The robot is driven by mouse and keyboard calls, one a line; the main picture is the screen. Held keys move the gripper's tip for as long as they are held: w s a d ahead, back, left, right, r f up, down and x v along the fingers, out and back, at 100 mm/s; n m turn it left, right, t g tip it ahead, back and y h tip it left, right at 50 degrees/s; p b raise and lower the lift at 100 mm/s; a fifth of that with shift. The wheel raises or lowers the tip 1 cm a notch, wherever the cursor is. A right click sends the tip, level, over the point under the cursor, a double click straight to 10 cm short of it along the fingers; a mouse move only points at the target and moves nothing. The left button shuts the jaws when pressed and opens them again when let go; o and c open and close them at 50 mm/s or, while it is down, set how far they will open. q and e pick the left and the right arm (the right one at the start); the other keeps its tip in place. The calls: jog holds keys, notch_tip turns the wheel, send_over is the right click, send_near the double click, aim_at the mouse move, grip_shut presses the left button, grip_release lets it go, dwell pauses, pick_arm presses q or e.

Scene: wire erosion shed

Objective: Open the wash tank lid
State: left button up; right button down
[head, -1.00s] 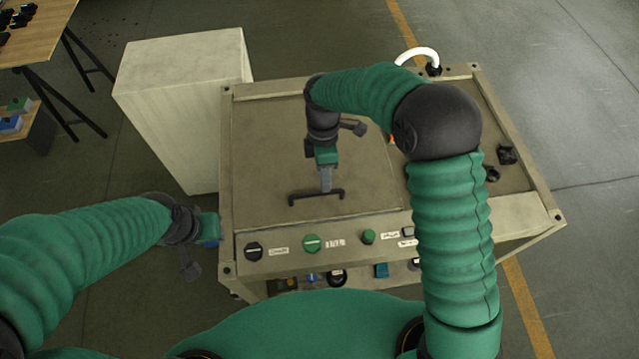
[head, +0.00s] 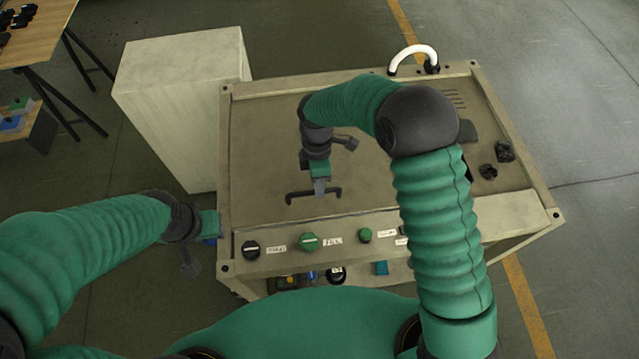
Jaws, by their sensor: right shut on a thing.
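The wash tank lid (head: 265,140) is a flat brown panel in the top of the pale tank bench (head: 226,165). It looks level with the rim. Its dark bar handle (head: 296,196) lies near the front edge. My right gripper (head: 319,187) comes down from above and is shut on the middle of this handle. My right arm hides the lid's right part. My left gripper (head: 211,228) is beside the bench's front left corner, away from the handle. Its fingers are too small to read.
The front panel carries a black knob (head: 250,250), a green knob (head: 309,241) and a smaller green knob (head: 365,235). A pale cabinet (head: 180,110) stands close on the left. A white curved hose (head: 412,50) rises at the back. Open floor lies to the right.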

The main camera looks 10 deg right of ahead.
jog(key=shift+a, duration=0.4)
jog(key=shift+d, duration=0.2)
pick_arm(q)
jog(key=shift+a, duration=0.15)
pick_arm(e)
jog(key=shift+a, duration=0.1)
pick_arm(q)
jog(key=shift+a, duration=0.1)
pick_arm(e)
jog(key=shift+a, duration=0.15)
